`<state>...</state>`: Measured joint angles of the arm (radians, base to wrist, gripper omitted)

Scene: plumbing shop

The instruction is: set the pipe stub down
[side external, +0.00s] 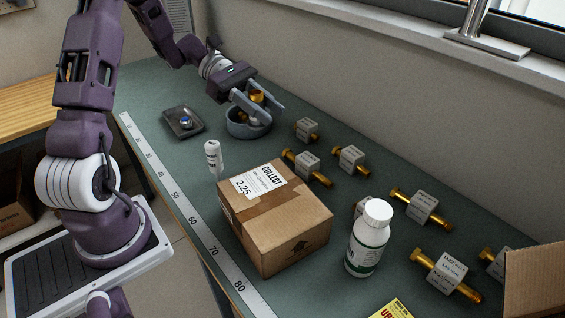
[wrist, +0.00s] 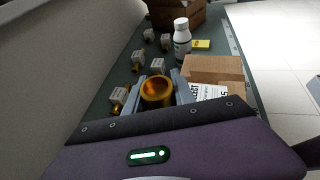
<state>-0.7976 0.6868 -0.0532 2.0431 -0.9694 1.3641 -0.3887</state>
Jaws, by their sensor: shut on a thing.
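The pipe stub is a short brass-coloured cylinder (side external: 257,97) at the far end of the bench. My gripper (side external: 262,104) is shut on it, with a grey finger on either side. In the wrist view the stub (wrist: 157,88) stands between the fingers, its round open end towards the camera. A round grey bowl (side external: 239,128) is directly below the gripper in the side view. The fingers hide part of the stub and of the bowl's inside. I cannot tell whether the stub touches the bowl.
A black tray (side external: 183,123) is left of the bowl. Several tagged brass fittings (side external: 308,167) lie along the wall side. A small white canister (side external: 213,158), a cardboard box (side external: 275,217) and a white bottle (side external: 367,240) stand nearer. A ruler strip (side external: 193,221) runs along the bench edge.

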